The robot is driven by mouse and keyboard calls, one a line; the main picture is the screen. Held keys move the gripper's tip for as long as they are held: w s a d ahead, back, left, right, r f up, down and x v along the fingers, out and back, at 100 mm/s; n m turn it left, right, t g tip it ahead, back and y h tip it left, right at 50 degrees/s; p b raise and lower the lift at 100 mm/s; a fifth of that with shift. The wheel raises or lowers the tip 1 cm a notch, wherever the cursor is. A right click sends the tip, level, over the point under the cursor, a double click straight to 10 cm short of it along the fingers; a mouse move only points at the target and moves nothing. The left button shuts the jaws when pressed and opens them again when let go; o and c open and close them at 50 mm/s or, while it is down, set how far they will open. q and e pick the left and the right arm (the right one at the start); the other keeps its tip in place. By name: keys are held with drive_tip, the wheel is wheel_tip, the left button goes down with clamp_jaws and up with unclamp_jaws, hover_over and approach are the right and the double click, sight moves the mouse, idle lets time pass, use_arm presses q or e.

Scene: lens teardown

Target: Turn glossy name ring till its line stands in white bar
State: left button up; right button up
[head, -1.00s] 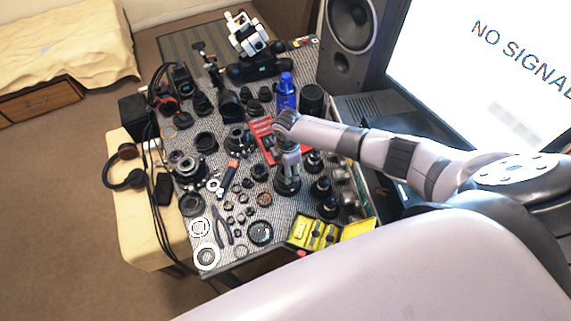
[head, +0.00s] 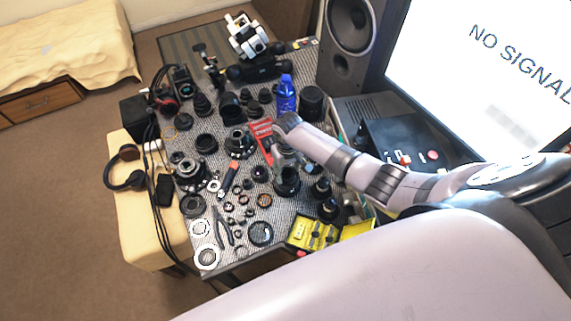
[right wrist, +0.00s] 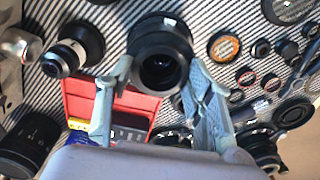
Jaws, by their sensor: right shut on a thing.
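A black lens (head: 287,184) stands on the striped mat near the front right of the table. My right gripper (head: 281,160) reaches down over it. In the right wrist view, the fingers of my right gripper (right wrist: 160,72) are closed on both sides of the lens's front end, on the dark glossy name ring (right wrist: 160,88) around the glass. The ring's lettering and line are too small and dark to read. A small white mark (right wrist: 170,21) shows on the lens body, above the ring in that view. Whether the line stands in it cannot be told. My left gripper is not in view.
A red tray (right wrist: 85,103) lies close beside the lens. Other lenses, small rings and a screwdriver (head: 229,176) crowd the mat. A yellow case (head: 312,234) is at the front edge. A blue bottle (head: 286,95) stands behind.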

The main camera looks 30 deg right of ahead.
drive_tip(key=o, duration=1.6)
drive_tip(key=shift+m, duration=0.3)
drive_tip(key=shift+r, duration=0.1)
wheel_tip(320, 180, up, 12)
drive_tip(key=shift+f, duration=0.1)
